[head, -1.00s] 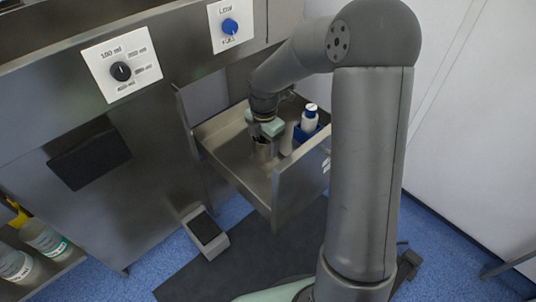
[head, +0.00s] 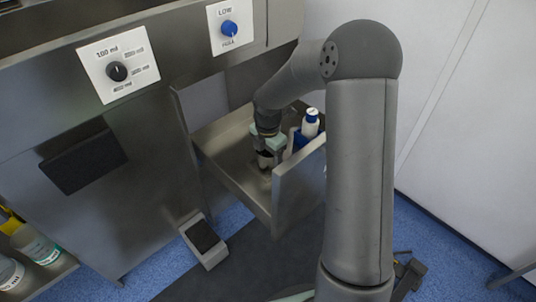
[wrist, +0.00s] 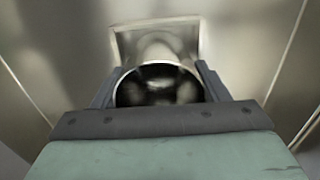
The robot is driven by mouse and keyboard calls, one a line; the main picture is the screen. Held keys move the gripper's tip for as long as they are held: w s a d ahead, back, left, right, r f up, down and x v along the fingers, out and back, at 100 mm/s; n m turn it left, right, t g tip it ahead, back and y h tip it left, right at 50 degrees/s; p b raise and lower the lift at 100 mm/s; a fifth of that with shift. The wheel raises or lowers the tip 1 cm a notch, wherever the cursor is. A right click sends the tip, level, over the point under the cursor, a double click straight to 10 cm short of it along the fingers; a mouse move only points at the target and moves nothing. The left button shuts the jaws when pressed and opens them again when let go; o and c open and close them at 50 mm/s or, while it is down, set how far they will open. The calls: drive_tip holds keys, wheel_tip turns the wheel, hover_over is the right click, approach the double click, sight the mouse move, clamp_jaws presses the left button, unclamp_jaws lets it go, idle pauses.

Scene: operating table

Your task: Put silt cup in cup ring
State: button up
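The silt cup (wrist: 160,88) is a round metal cup with a dark inside. In the wrist view it sits between the two fingers of my gripper (wrist: 158,85), which close along both its sides. In the head view my gripper (head: 267,151) points down inside the open metal drawer, with the cup (head: 266,161) at its fingertips. I cannot tell whether the cup's base touches the drawer floor. A blurred, pale square shape (wrist: 128,40) shows beyond the cup in the wrist view. I cannot make out a cup ring.
The open drawer (head: 225,165) has raised walls and a tall front panel (head: 300,186). A white bottle (head: 311,123) in a blue holder (head: 297,138) stands close right of my gripper. A pedal (head: 204,238) stands on the floor. Two dials are on the cabinet front above.

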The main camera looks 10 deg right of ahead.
drive_tip(key=shift+o, duration=1.3)
wheel_tip(320, 180, up, 12)
drive_tip(key=p, duration=0.5)
drive_tip(key=shift+r, duration=0.2)
